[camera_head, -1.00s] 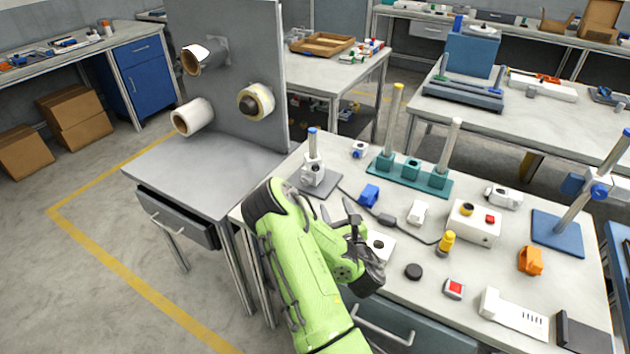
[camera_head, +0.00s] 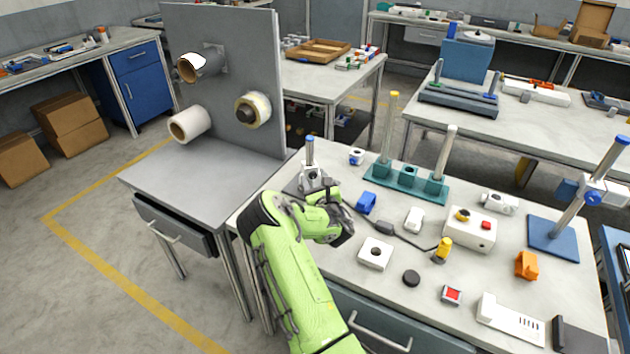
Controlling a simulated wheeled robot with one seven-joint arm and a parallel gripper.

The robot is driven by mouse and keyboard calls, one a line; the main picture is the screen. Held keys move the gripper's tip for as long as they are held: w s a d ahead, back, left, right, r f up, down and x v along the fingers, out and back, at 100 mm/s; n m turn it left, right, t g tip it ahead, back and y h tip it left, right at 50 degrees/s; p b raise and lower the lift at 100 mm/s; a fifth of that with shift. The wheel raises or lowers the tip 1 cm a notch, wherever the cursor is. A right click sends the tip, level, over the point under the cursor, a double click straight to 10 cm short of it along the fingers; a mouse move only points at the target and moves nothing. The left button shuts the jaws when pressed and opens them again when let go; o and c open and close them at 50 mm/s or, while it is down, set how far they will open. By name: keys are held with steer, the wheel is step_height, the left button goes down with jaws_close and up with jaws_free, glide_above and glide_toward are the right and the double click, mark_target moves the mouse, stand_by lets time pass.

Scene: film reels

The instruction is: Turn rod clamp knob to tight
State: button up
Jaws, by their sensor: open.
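A small stand has a grey base, an upright rod with a blue top (camera_head: 310,150), and a pale clamp block (camera_head: 313,178) around its lower part. My gripper (camera_head: 326,188) is open at the front right of this clamp. My wrist hides part of the stand's base, and I cannot tell whether the fingers touch the clamp or its knob. A second stand, at the right, has a blue base (camera_head: 553,236) and a tilted rod (camera_head: 603,165). A blue-and-white clamp (camera_head: 593,193) sits on that rod. The knob's setting is too small to read.
A blue block (camera_head: 366,202) and a dark cable part lie to the right of my gripper. A teal rack (camera_head: 405,178) with upright rods stands behind. A white square block (camera_head: 375,253) and a black disc (camera_head: 411,278) lie nearer the front. A panel with rolls stands left.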

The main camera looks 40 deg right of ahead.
jaws_close()
steer(key=m, duration=0.4)
steer(key=shift+m, duration=0.4)
jaws_free()
steer(key=shift+s, duration=0.15)
steer(key=b+v, duration=0.1)
steer(key=v, duration=1.4)
steer(key=shift+s+a, duration=0.2)
steer(key=shift+s, duration=0.05)
